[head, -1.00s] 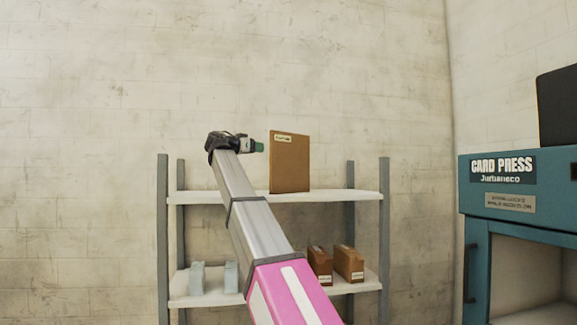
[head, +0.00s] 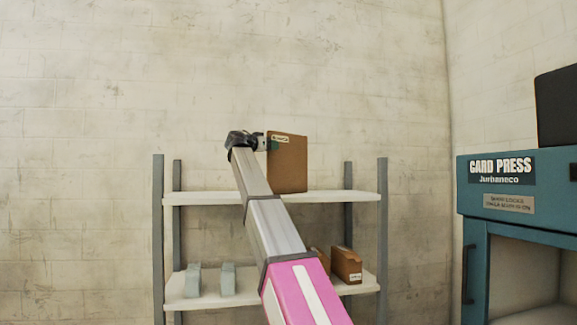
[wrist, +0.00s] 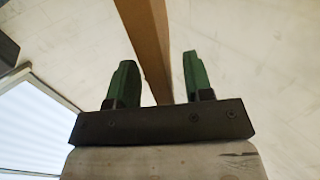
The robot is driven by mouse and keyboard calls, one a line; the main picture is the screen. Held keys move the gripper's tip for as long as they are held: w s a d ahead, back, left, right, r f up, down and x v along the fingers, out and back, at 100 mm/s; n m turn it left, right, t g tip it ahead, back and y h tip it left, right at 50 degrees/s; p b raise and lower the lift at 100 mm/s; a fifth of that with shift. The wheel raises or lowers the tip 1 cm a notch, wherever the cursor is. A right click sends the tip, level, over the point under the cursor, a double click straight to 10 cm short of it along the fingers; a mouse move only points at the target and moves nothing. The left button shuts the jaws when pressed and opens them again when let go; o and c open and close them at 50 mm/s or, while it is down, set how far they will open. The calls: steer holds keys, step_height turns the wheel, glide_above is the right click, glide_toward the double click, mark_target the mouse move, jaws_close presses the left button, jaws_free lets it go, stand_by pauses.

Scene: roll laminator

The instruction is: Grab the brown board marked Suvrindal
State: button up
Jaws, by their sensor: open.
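My gripper (head: 273,144) is at the board's upper left edge, level with the label. In the wrist view my gripper (wrist: 158,80) is open, with one green finger on each side of the board's narrow edge (wrist: 147,40). There is a gap between the board and each finger, smaller on the left. In the head view the gripper's fingers are partly hidden.
The white top shelf (head: 225,198) is otherwise bare. The lower shelf holds brown boxes (head: 346,265) and pale blue-grey blocks (head: 228,279). Grey posts (head: 382,230) frame the rack. A teal card press (head: 475,235) stands at the right, and a wall (head: 90,120) is behind.

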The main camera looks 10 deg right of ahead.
steer(key=shift+w+d, duration=0.35)
steer(key=shift+d, duration=0.15)
steer(key=shift+c, duration=0.3)
jaws_close()
steer(key=shift+r, duration=0.1)
